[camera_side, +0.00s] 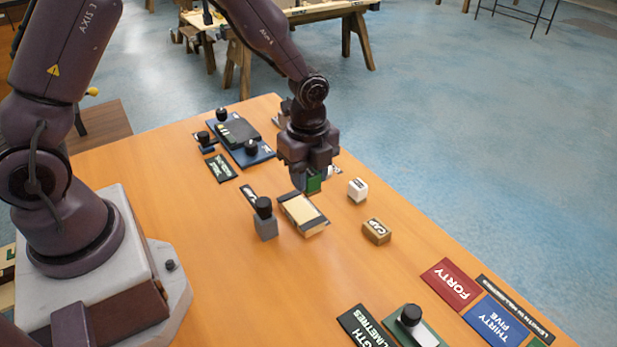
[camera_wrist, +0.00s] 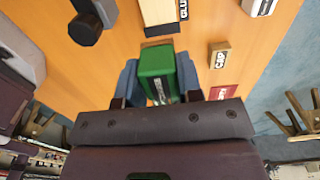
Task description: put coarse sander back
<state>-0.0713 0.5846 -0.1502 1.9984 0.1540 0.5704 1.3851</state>
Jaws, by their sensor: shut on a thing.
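My gripper (camera_side: 306,184) is shut on a green block (camera_side: 314,185) above the table, just behind a pale wooden block with dark ends. In the wrist view the green block (camera_wrist: 157,70) sits between the two bluish fingers (camera_wrist: 158,85). White lettering on its side is too small to read, so I cannot confirm that it is the coarse sander. Its underside is hidden, and I cannot tell whether it touches the table.
Near my gripper are the pale wooden block (camera_side: 301,213), a grey block with black knob (camera_side: 265,222), a white block (camera_side: 357,190) and a CAP block (camera_side: 377,231). A blue tray (camera_side: 262,155) stands at back left. Red FORTY (camera_side: 452,284) and blue THIRTY FIVE (camera_side: 494,321) cards lie front right.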

